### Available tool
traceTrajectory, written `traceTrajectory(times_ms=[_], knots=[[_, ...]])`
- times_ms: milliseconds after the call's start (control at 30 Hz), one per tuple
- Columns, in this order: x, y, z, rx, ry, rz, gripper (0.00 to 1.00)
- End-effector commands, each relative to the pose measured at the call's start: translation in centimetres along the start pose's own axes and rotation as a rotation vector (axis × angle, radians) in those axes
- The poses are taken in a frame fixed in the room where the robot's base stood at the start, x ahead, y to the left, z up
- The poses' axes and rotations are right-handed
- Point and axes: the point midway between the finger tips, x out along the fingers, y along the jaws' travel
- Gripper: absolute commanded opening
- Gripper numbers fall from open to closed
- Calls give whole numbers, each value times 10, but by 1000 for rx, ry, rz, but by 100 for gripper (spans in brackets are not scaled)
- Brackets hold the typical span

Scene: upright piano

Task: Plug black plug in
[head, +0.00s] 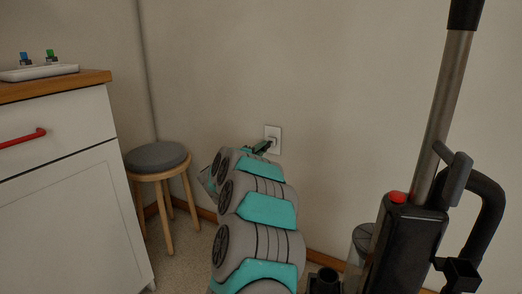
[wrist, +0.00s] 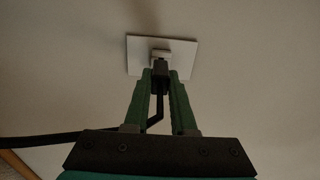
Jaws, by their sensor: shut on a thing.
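A white wall outlet plate (head: 273,139) is on the wall in the head view; it also shows at the top of the wrist view (wrist: 183,50). My gripper (wrist: 160,78) is shut on the black plug (wrist: 160,71), whose black cord trails down and off to the left. The plug is directly in front of the outlet and looks close to or touching a pale raised part at its centre. I cannot tell whether its prongs are inside. In the head view my gripper (head: 262,147) reaches the outlet, and my arm hides most of the plug.
A round grey stool (head: 157,157) stands left of my arm, by a white cabinet (head: 65,200) with a wooden top and a red handle (head: 23,138). A white tray (head: 40,72) lies on top. An upright vacuum cleaner (head: 408,240) stands at the right. The wall around the outlet is bare.

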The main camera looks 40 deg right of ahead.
Motion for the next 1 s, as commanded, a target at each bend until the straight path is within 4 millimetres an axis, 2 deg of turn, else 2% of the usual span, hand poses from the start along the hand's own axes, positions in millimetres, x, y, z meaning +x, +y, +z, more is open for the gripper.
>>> traceTrajectory(times_ms=[433,1000], knots=[[10,-1,0,1,2,-3,0],[10,-1,0,1,0,-2,0]])
